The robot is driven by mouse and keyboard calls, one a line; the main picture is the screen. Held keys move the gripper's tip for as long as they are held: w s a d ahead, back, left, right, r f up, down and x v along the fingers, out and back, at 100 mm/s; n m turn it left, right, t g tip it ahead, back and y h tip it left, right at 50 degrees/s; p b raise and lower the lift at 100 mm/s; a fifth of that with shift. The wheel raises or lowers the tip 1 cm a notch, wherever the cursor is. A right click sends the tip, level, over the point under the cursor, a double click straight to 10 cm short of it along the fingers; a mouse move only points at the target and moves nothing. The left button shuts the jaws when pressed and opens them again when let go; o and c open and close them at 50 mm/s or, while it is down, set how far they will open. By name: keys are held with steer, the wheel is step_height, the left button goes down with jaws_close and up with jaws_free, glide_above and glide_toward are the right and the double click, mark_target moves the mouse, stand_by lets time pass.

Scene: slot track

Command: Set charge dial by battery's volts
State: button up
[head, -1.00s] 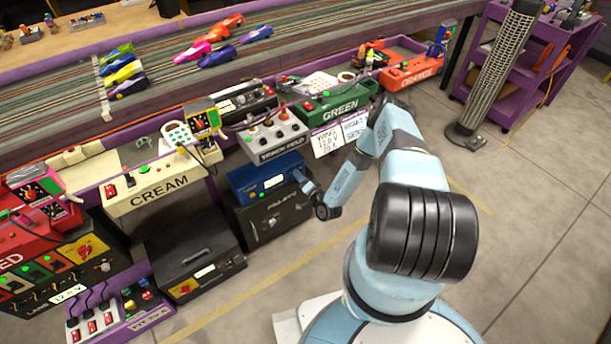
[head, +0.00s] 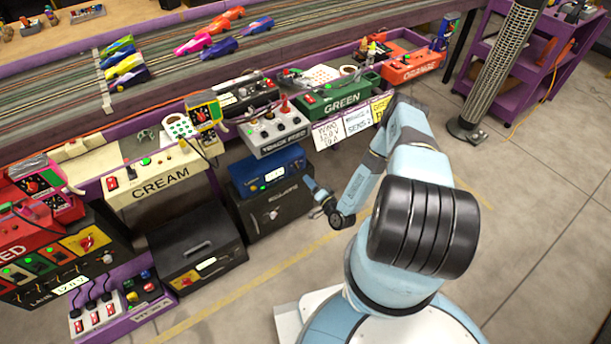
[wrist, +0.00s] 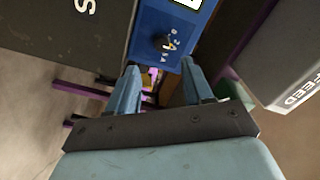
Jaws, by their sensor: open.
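A blue box (head: 268,172) with a small display sits on a black box (head: 270,209) under the track's edge. In the wrist view the blue box (wrist: 148,15) shows a black dial (wrist: 162,43) with small white marks around it; its exact setting is too small to read. My gripper (head: 309,183) is at the right end of the blue box. In the wrist view its two fingers (wrist: 159,65) are open and empty, with the dial just beyond and between their tips. A white card (head: 328,135) with handwritten figures hangs at the right; its text is blurred.
A grey control box (head: 274,132) stands above the blue box, with the green box (head: 341,98) to its right. The cream unit (head: 160,182) and another black box (head: 197,248) are at the left.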

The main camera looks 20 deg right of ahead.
steer(key=v, duration=0.5)
steer(key=shift+s+d, duration=0.2)
steer(key=shift+s, duration=0.1)
steer(key=shift+w, duration=0.1)
